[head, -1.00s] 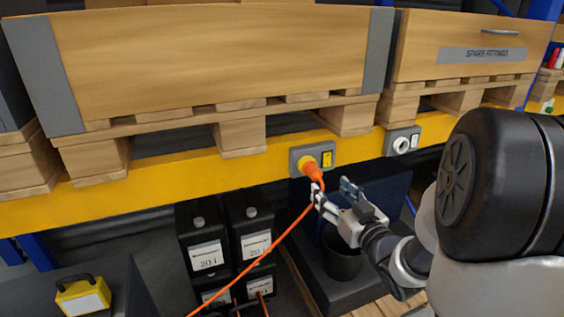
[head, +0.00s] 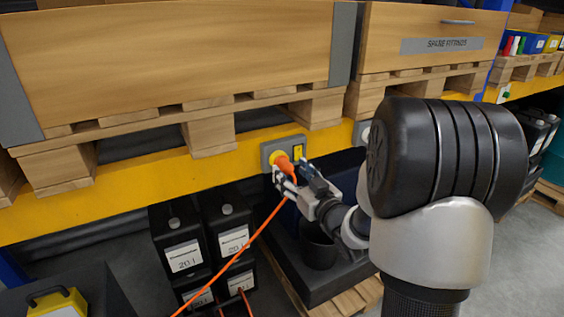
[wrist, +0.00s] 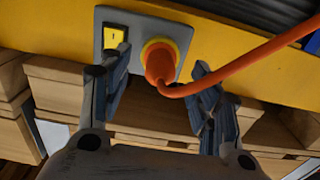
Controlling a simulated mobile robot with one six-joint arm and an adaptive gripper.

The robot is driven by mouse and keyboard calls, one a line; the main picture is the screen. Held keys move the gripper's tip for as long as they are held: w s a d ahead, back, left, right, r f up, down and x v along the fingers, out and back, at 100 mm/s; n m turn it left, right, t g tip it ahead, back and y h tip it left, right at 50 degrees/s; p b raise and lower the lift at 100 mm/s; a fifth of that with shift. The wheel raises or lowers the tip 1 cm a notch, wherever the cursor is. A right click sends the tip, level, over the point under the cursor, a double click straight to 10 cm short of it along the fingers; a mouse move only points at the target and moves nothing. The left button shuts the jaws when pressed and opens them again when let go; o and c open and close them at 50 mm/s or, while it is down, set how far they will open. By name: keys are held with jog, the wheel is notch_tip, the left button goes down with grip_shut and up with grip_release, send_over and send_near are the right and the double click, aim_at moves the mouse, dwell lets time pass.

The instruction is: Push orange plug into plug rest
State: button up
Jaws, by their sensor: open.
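The orange plug (head: 285,166) sits at the yellow round socket (head: 273,157) of a grey box with a yellow switch on the yellow beam. In the wrist view the plug (wrist: 157,68) points into the yellow ring (wrist: 178,50), and its orange cable bends away to the right. How deep it sits I cannot tell. My gripper (head: 294,173) is open just in front of the plug. In the wrist view my gripper (wrist: 158,72) has one finger on each side of the plug, with gaps visible. I cannot identify the plug rest for certain; a second grey box (head: 360,133) is mostly hidden by my arm.
Wooden crates on pallets (head: 208,140) stand above the beam (head: 120,185). Black canisters (head: 180,243) stand below it at left. A dark bin (head: 318,250) stands under my gripper. The orange cable (head: 236,252) hangs down to the lower left.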

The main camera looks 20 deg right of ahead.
aim_at(289, 171)
jog(key=shift+w+b, duration=0.3)
jog(key=shift+w, duration=1.3)
jog(key=shift+b, duration=0.55)
grip_shut()
dwell(0.7)
jog(key=shift+s, duration=0.25)
jog(key=shift+s+d+b, duration=0.1)
jog(key=shift+s+b, duration=0.5)
jog(key=shift+s, duration=2.2)
jog(key=shift+s, duration=0.1)
